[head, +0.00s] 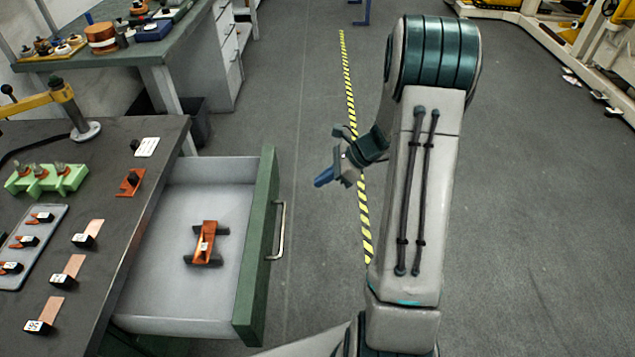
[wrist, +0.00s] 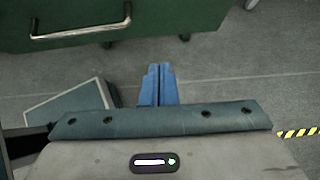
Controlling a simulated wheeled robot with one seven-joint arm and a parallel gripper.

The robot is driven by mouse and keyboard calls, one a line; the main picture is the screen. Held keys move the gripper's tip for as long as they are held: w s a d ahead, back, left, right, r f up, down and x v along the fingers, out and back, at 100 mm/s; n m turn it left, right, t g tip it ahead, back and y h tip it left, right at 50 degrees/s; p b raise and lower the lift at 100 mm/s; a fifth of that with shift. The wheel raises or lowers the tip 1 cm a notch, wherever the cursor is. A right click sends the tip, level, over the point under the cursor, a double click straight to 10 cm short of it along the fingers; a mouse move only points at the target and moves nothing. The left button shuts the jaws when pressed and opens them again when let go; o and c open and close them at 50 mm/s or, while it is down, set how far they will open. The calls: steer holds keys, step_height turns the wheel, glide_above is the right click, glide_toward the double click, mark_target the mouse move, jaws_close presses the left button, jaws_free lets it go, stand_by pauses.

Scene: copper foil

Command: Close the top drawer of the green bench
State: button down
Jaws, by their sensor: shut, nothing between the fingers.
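The top drawer (head: 240,185) of the green bench is pulled well out, with its green front (head: 262,240) facing right and a silver bar handle (head: 277,232) on it. An orange and black part (head: 206,243) lies inside the drawer. In the wrist view the green front (wrist: 130,12) and its handle (wrist: 82,32) show at the top left. My gripper (head: 322,178) is to the right of the drawer front, apart from it, with its blue fingers pointing left. In the wrist view the fingers (wrist: 158,72) are together and empty, with a gap of floor before the front.
The dark bench top (head: 110,165) holds a green rack (head: 45,178), a grey tray (head: 32,245) and several small copper parts. Another bench (head: 150,50) stands behind. Yellow-black tape (head: 350,110) runs along the floor, which is clear right of the drawer.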

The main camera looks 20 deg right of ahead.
steer(key=w+a+f, duration=0.3)
steer(key=a+f, duration=0.3)
steer(key=a, duration=0.4)
steer(key=shift+w, duration=0.2)
steer(key=shift+f, duration=0.1)
